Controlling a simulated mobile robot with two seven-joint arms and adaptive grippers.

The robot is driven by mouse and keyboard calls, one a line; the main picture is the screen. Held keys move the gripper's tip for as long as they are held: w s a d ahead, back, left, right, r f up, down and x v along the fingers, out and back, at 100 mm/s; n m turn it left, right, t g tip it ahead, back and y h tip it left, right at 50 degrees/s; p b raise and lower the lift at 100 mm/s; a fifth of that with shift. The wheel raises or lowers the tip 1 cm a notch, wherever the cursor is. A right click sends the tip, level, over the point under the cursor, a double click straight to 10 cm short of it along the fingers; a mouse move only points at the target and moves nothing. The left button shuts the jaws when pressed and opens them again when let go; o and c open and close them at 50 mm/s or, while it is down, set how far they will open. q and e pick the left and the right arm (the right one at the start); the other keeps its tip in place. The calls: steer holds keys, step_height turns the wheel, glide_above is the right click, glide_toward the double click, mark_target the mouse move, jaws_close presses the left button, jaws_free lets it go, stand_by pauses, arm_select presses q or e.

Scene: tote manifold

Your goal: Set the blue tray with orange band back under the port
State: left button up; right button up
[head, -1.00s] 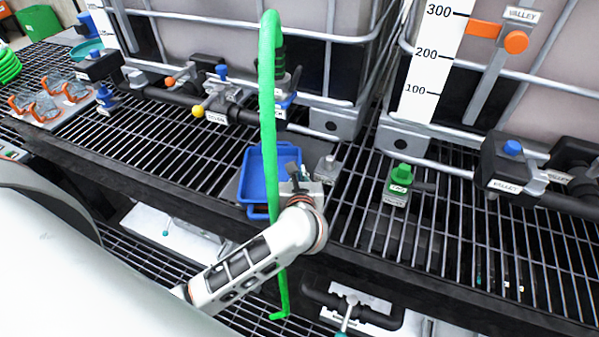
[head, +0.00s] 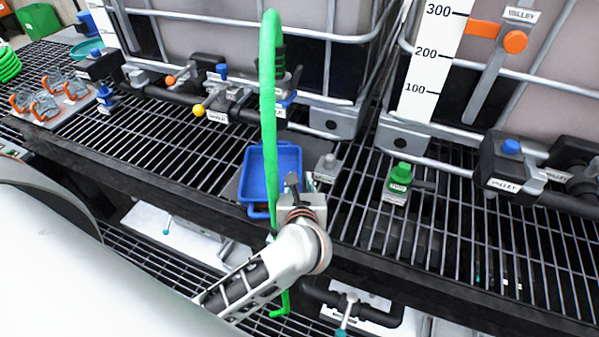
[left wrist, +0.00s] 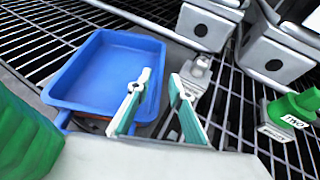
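The blue tray (head: 259,181) sits on a dark grey plate on the grated shelf, behind the green hose. In the left wrist view the empty tray (left wrist: 88,93) fills the left side. A small orange patch (left wrist: 92,125) shows below its near edge. My left gripper (head: 292,184) is at the tray's near right corner. In the left wrist view its two pale and teal fingers (left wrist: 160,85) are apart, beside the tray's right wall, with the left finger overlapping that wall in the picture. I cannot tell whether it touches. My right gripper is not in view.
A green hose (head: 267,95) hangs in front of the tray and passes close to my left gripper. A grey fitting (head: 327,167) and a green-capped block (head: 398,183) stand to the right. Tank valves and pipes (head: 222,104) lie behind. Open grating (head: 440,230) extends right.

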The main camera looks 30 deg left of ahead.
arm_select(q)
steer(key=v, duration=0.6)
steer(key=shift+s+r, duration=0.1)
steer(key=shift+s, duration=0.05)
stand_by(0.3)
